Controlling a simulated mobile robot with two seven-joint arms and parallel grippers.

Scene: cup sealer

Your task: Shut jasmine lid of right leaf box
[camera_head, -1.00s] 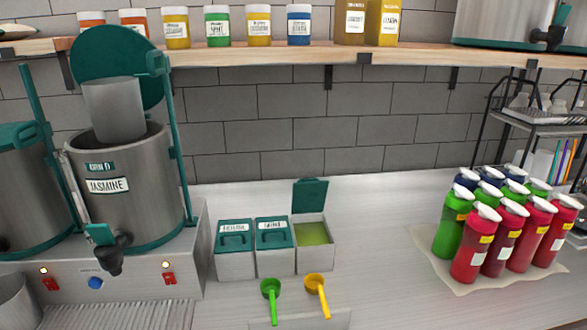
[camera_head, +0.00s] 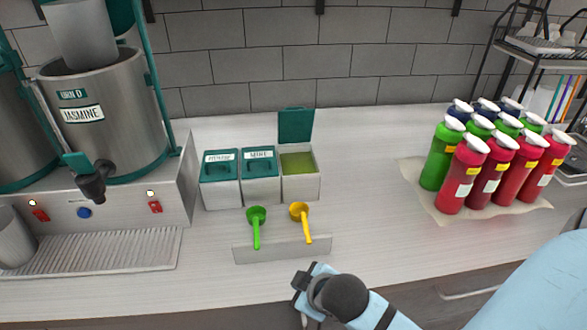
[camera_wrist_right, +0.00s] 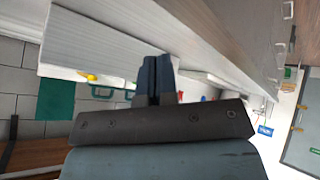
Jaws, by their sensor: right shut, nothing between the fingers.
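The right leaf box (camera_head: 301,187) is the rightmost of three white boxes on the counter. Its green lid (camera_head: 296,126) stands up at the back, and green leaf shows inside. I cannot read a label on this lid. My right gripper (camera_head: 301,291) comes in from the lower right, in front of the counter's front edge and well short of the box. It is shut and empty; its closed fingers (camera_wrist_right: 157,78) also show in the right wrist view. My left gripper is not in view.
Two shut boxes (camera_head: 240,177) stand left of the open one. A holder (camera_head: 282,250) with a green scoop (camera_head: 256,226) and a yellow scoop (camera_head: 302,219) is in front. A jasmine urn (camera_head: 108,115) stands left, several bottles (camera_head: 463,173) right. Counter behind the boxes is clear.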

